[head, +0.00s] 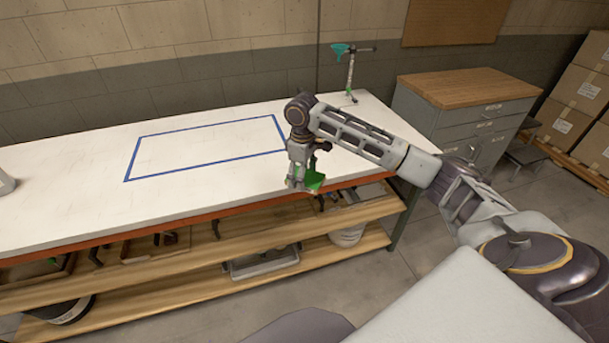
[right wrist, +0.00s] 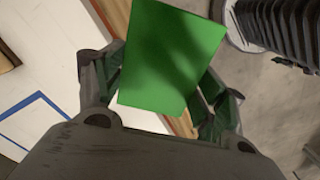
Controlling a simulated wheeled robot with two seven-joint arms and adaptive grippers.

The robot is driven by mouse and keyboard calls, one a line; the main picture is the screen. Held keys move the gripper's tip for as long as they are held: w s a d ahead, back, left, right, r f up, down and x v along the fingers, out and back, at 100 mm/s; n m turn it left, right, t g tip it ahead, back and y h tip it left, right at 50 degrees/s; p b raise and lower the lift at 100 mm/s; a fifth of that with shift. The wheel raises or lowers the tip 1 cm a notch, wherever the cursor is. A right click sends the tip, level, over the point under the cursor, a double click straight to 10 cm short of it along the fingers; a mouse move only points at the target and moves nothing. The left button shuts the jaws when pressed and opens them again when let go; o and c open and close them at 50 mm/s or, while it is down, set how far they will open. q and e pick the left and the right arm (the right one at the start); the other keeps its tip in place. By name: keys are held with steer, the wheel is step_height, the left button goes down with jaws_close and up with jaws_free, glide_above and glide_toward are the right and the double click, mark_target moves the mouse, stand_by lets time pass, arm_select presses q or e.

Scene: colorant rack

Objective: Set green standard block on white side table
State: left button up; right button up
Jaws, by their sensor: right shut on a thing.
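The green block (head: 314,180) is held in my right gripper (head: 305,182), by the front edge of the white table (head: 80,200) in the head view. In the right wrist view the block (right wrist: 172,58) shows its broad green face between the two fingers of the gripper (right wrist: 160,90), which are shut on it. The white tabletop and part of a blue outline lie to the left of it there. The block appears raised above the table's edge; the exact gap is hard to tell. My left gripper is not in view.
A blue taped rectangle (head: 207,163) marks the tabletop, and its inside is clear. A stand with a teal funnel (head: 343,50) is at the back right. A grey cabinet with a wooden top (head: 467,86) stands right of the table. Wooden shelves (head: 170,265) with items run below.

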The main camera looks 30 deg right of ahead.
steer(key=m, duration=0.1)
steer(key=a+f+m, duration=0.1)
steer(key=m, duration=0.1)
steer(key=shift+a+f, duration=0.15)
steer(key=shift+a, duration=0.1)
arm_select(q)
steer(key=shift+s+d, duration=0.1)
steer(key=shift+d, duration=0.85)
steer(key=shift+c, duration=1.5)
arm_select(e)
steer(key=s+a+f+m, duration=0.3)
steer(key=s+a+f, duration=0.6)
steer(key=f, duration=0.4)
steer(key=shift+a+m, duration=0.4)
steer(key=shift+a, duration=0.15)
